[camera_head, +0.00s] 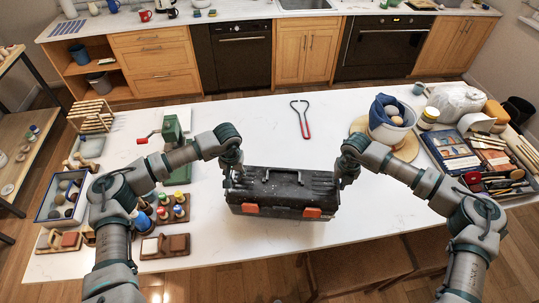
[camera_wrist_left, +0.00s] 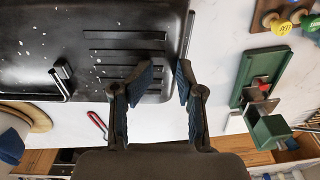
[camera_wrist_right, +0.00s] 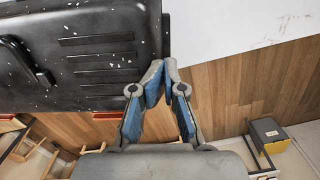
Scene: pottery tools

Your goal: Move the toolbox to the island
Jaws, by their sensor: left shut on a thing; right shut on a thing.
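The black, white-speckled toolbox (camera_head: 275,186) with orange latches is at the front middle of the white island (camera_head: 300,235). I cannot tell whether its bottom touches the top. It looks level, with its handle folded down on the lid. My left gripper (camera_head: 232,178) is shut on the toolbox's left end; the left wrist view shows its fingers (camera_wrist_left: 168,75) on either side of the lid edge. My right gripper (camera_head: 343,178) is shut on the right end; in the right wrist view its fingertips (camera_wrist_right: 163,68) meet at the lid edge. The toolbox's underside is hidden.
Left of the toolbox are paint bottles (camera_head: 172,208) and a green clamp-like tool (camera_head: 174,135). Red-handled tongs (camera_head: 301,118) lie behind it. A bucket (camera_head: 391,118) and tool trays (camera_head: 450,152) are at the right. Wooden stools (camera_head: 360,262) stand below the front edge.

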